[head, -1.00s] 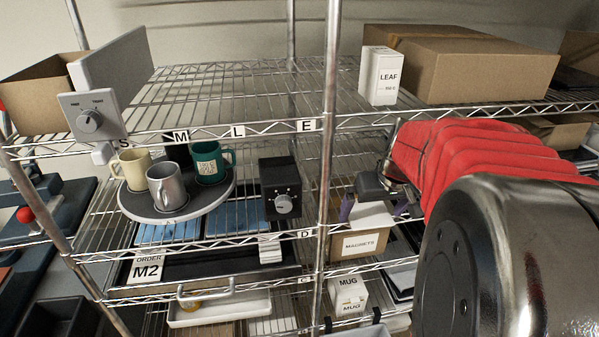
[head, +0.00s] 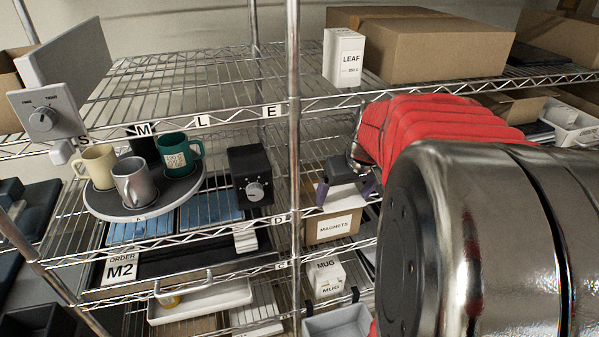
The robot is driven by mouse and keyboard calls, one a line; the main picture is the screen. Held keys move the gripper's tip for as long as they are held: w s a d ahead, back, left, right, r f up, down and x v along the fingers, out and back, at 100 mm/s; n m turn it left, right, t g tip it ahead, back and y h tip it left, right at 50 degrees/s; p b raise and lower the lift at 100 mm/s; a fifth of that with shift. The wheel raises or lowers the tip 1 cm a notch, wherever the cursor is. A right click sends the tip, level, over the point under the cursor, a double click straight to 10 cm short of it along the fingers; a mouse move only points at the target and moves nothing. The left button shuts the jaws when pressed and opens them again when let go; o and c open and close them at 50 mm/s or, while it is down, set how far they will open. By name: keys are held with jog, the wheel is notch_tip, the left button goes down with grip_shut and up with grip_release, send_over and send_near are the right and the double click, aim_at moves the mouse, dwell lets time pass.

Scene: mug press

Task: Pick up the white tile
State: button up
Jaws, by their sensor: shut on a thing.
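My gripper (head: 345,190) is at the right of the middle bay, just above and in front of the magnets box. Its two purple fingers stand apart on either side of a pale, flat piece, the white tile (head: 346,194), and are shut on it. The tile is small here and partly hidden by the dark gripper body above it. A short stack of white pieces (head: 246,238) lies at the right end of a black tray, left of the post and apart from my gripper.
A metal post (head: 293,130) stands just left of my gripper. The magnets box (head: 333,228) is below it. A round grey tray (head: 150,208) with mugs and a black dial box (head: 250,176) are at left. Mug boxes (head: 328,280) stand lower down.

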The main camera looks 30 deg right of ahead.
jog(key=c, duration=0.3)
jog(key=shift+c, duration=0.2)
